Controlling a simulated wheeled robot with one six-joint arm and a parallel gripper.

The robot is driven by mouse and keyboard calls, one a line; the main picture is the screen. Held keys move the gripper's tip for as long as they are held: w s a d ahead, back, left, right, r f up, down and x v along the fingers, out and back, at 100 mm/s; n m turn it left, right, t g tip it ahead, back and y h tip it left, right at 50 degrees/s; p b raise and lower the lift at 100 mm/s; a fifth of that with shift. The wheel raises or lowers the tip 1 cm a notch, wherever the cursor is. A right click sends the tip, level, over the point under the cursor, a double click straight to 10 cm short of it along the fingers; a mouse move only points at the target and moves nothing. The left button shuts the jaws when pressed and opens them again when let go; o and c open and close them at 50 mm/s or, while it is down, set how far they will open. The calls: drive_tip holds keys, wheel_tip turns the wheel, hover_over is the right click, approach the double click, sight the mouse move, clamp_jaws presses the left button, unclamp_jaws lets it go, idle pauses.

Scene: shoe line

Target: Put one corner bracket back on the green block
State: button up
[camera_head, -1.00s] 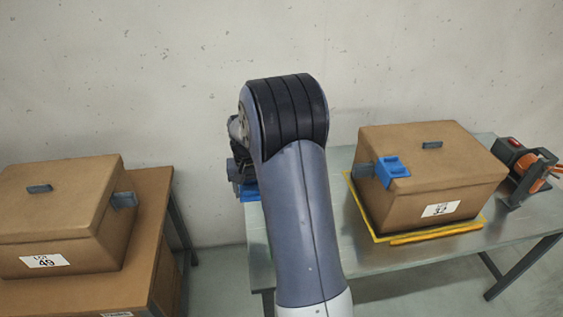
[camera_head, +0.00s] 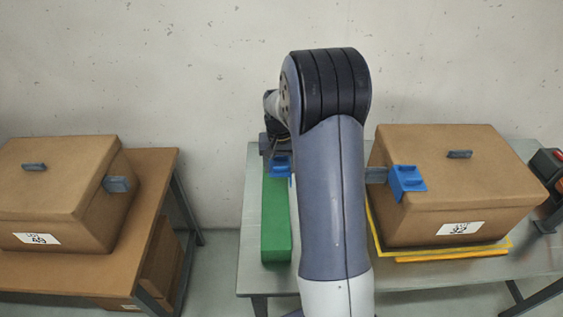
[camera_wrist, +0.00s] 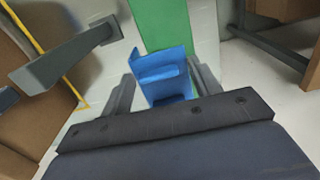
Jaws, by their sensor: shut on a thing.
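A blue corner bracket (camera_head: 280,166) is held in my gripper (camera_head: 278,150), above the far end of the green block. In the wrist view the same bracket (camera_wrist: 163,75) sits between the two grey fingers of my gripper (camera_wrist: 160,88). The green block (camera_head: 276,218) lies lengthwise on the metal table, partly hidden by my arm. It also shows in the wrist view (camera_wrist: 160,25) beyond the bracket. Whether the bracket touches the block I cannot tell. A second blue bracket (camera_head: 406,183) sits on the top left edge of the right-hand box.
A lidded brown box (camera_head: 455,215) stands right of my arm on yellow edging, its grey handle (camera_head: 376,175) sticking out left. Another box (camera_head: 60,195) stands on a brown table at left.

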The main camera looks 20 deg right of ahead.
sight(280, 191)
drive_tip(key=shift+f+b, duration=2.4)
drive_tip(key=shift+f, duration=1.45)
drive_tip(key=shift+f, duration=0.35)
drive_tip(key=o, duration=1.4)
drive_tip(key=shift+r+p, duration=2.35)
drive_tip(key=shift+r, duration=1.2)
drive_tip(key=shift+f, duration=0.2)
